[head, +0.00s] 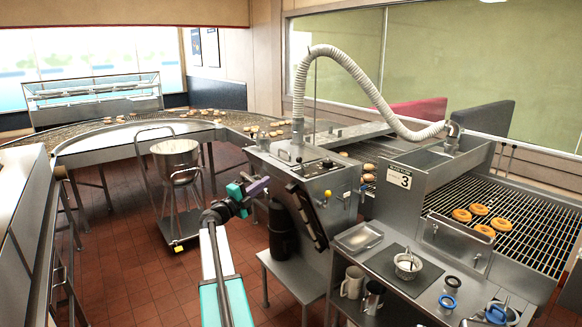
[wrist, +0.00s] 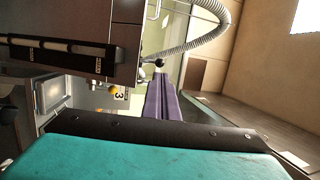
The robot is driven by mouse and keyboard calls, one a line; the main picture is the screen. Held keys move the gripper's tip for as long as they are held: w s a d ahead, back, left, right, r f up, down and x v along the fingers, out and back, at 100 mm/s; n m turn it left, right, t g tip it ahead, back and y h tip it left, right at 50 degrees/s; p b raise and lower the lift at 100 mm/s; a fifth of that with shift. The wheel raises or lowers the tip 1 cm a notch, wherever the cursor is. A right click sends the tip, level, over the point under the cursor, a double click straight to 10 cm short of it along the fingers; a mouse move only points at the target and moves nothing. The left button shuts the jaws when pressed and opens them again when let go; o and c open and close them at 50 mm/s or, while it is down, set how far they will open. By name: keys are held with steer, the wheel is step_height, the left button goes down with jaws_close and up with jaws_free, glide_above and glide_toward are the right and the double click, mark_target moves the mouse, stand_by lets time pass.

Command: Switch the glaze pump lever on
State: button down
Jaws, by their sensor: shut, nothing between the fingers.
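The glaze machine (head: 318,188) is a steel cabinet with a sloped top panel, right of my gripper in the head view. In the wrist view a dark ball on a short metal stem (wrist: 158,62) lies close to my purple fingertips, and a yellow knob (wrist: 113,90) is further left. My gripper (head: 262,185) is shut and empty, its purple fingers (wrist: 165,82) together at the left of the machine. Contact cannot be made out.
A ribbed white hose (head: 365,88) arches over the machine. A steel pot on a wheeled stand (head: 178,160) is behind my arm at left. A side table (head: 395,262) with a tray and cups stands front right. The conveyor grid (head: 515,225) carries several doughnuts.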

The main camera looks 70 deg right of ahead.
steer(key=shift+s+d+r+m+g, duration=0.15)
steer(key=shift+s+r+m+g, duration=0.15)
steer(key=shift+s+g, duration=0.3)
steer(key=p, duration=0.5)
glide_toward(300, 159)
steer(key=d, duration=0.3)
steer(key=shift+s+d+r, duration=0.1)
steer(key=shift+s+d, duration=0.1)
steer(key=shift+f+p+x, duration=0.25)
steer(key=shift+p+x, duration=0.25)
steer(key=shift+x, duration=0.6)
steer(key=shift+s+d+r, duration=0.1)
steer(key=shift+r, duration=0.15)
steer(key=shift+s+d+r+b, duration=0.45)
steer(key=shift+d+r+b, duration=0.35)
steer(key=shift+b, duration=0.4)
steer(key=shift+s+d+r+b, duration=0.3)
steer(key=shift+d+r+b, duration=0.05)
steer(key=shift+d, duration=0.15)
steer(key=shift+s+d+r+b, duration=0.3)
steer(key=shift+s+d+r, duration=0.05)
steer(key=shift+d, duration=0.1)
steer(key=shift+x, duration=0.85)
